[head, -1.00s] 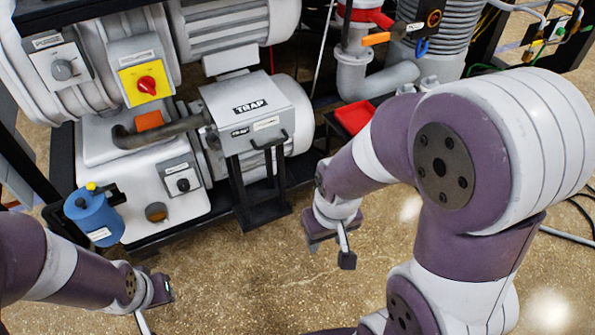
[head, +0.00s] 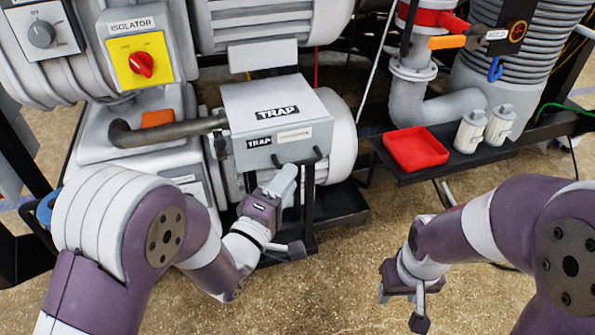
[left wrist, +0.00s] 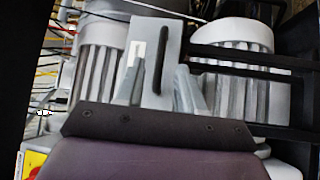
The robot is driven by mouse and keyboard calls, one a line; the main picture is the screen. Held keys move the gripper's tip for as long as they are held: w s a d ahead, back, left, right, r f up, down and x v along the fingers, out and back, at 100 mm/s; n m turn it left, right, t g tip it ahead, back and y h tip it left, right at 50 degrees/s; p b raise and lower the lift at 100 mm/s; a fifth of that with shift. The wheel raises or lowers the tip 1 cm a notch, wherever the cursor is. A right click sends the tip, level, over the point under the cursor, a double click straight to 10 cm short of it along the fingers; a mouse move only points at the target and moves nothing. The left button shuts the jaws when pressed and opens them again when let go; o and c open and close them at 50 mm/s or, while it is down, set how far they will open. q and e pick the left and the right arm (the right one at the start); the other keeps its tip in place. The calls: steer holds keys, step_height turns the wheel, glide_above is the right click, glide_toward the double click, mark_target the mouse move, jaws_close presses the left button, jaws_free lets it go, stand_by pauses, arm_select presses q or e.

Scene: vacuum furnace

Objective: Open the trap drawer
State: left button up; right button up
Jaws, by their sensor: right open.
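The trap drawer (head: 278,130) is a grey box front labelled TRAP, under the pump in the head view. It looks closed. Its black bar handle (head: 301,161) sticks out at the lower right of the front. My left gripper (head: 284,182) is just below and in front of this handle, fingers pointing up at it. In the left wrist view the two grey fingers (left wrist: 160,88) stand apart, and the handle (left wrist: 158,62) appears in line with the gap between them. I cannot tell whether they touch it. My right gripper (head: 402,305) is open and empty, low over the floor.
A red tray (head: 416,149) and two white bottles (head: 470,131) stand on a black shelf right of the drawer. The isolator switch (head: 141,64) and a grey pipe (head: 165,131) lie left of it. A black frame (head: 335,205) stands below. Open floor lies in front.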

arm_select(q)
steer(key=x, duration=0.4)
steer(key=shift+w+b, duration=0.2)
steer(key=shift+b, duration=0.15)
jaws_close()
arm_select(e)
steer(key=shift+f, duration=0.6)
